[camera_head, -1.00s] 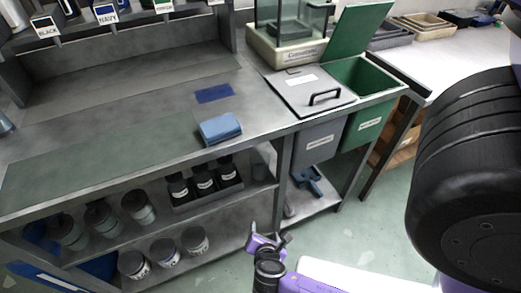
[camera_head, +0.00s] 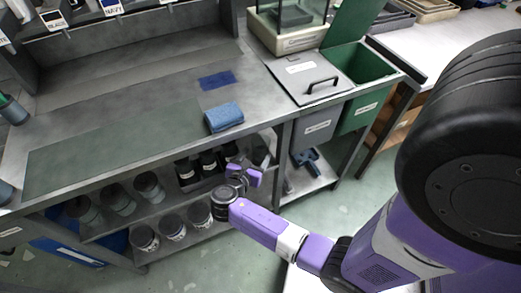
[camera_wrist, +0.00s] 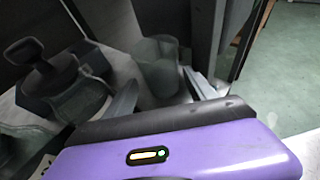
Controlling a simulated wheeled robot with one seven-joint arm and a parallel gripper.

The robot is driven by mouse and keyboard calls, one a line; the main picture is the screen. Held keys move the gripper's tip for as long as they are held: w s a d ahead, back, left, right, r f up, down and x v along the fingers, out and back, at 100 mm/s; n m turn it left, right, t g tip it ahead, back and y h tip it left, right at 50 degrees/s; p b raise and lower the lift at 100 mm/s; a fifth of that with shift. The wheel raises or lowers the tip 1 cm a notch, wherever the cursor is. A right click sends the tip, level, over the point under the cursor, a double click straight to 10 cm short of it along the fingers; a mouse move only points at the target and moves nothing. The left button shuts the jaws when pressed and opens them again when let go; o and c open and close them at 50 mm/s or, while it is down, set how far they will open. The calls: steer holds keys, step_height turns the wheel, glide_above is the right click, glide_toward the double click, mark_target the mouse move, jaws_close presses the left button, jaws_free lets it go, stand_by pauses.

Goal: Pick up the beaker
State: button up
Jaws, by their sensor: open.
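The beaker (camera_wrist: 157,72) is a grey, see-through cup that stands upright on the shelf under the bench, ahead of my gripper in the wrist view. In the head view the beaker (camera_head: 262,156) shows at the right end of the shelf, partly hidden by the gripper and bench edge. My gripper (camera_head: 245,172) is at the shelf's front opening, fingers toward the beaker. In the wrist view my gripper (camera_wrist: 163,97) is open, with one finger on each side of the beaker's lower part. I cannot tell how much gap is left.
A dark rack of bottles (camera_head: 208,161) stands left of the beaker; it also shows in the wrist view (camera_wrist: 60,85). A bench leg (camera_head: 284,160) stands close on the right. Several jars (camera_head: 150,187) line the shelves.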

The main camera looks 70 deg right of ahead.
mark_target(257, 149)
steer(key=shift+x, duration=1.9)
steer(key=c, duration=1.1)
steer(key=shift+r, duration=0.2)
steer(key=shift+r+p, duration=0.35)
steer(key=shift+r, duration=1.1)
steer(key=shift+s+a+r, duration=0.1)
steer(key=shift+s+a, duration=0.05)
steer(key=shift+a, duration=0.15)
steer(key=shift+s+a+p, duration=0.15)
steer(key=shift+s+a, duration=0.75)
steer(key=shift+a, duration=1.85)
steer(key=shift+s+a+p, duration=0.1)
steer(key=shift+s+a, duration=0.85)
steer(key=shift+a, duration=1.75)
steer(key=shift+s+a+p, duration=0.15)
steer(key=shift+s+a, duration=0.75)
steer(key=shift+a, duration=1.85)
